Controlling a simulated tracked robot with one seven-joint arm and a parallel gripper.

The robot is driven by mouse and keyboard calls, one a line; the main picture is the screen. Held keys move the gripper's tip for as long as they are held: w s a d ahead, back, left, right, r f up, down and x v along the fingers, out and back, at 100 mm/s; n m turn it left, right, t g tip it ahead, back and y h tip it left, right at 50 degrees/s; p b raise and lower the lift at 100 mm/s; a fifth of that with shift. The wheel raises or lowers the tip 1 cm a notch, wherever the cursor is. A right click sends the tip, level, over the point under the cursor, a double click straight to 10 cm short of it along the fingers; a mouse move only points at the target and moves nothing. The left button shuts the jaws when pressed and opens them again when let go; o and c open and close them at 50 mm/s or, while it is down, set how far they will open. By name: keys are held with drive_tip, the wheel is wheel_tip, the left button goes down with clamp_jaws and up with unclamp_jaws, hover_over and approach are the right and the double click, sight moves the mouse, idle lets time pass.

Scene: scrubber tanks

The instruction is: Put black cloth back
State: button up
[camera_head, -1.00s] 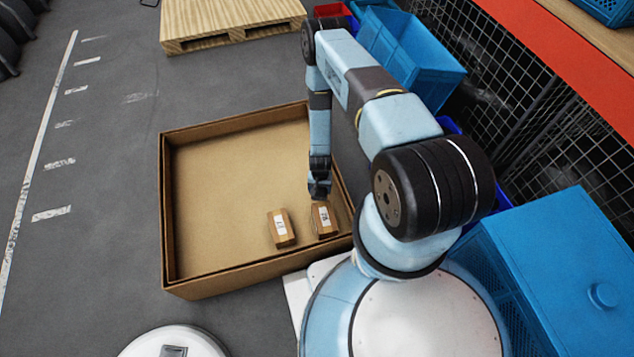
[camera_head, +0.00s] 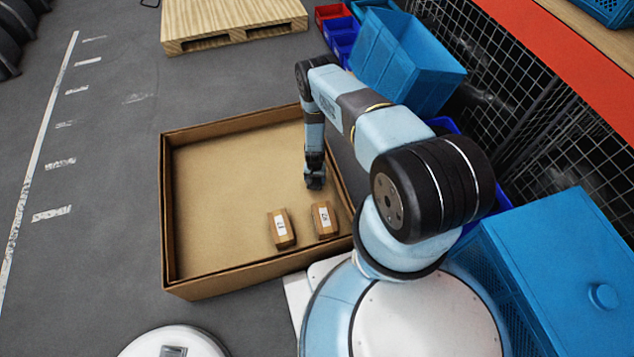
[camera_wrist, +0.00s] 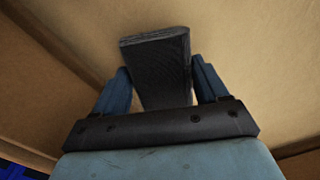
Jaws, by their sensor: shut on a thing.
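My gripper (camera_head: 315,180) is inside the large cardboard box, near its right wall, pointing down. In the wrist view my gripper (camera_wrist: 160,88) is shut on a dark grey-black block-like thing (camera_wrist: 158,58), which appears to be the black cloth. It sits between the two blue fingers and reaches out past their tips. Tan cardboard lies behind it. In the head view the held thing is too small and dark to tell apart from my gripper. I cannot tell whether it touches the box floor.
The open cardboard box (camera_head: 220,284) holds two small labelled brown packages, one left (camera_head: 281,230) and one right (camera_head: 324,219). Its left and middle floor is bare. Blue crates (camera_head: 405,62) stand along the right, a wooden pallet (camera_head: 235,22) behind. Grey floor lies clear to the left.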

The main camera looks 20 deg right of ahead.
drive_tip(key=shift+s+f, duration=0.15)
drive_tip(key=shift+f, duration=1.15)
drive_tip(key=o, duration=1.3)
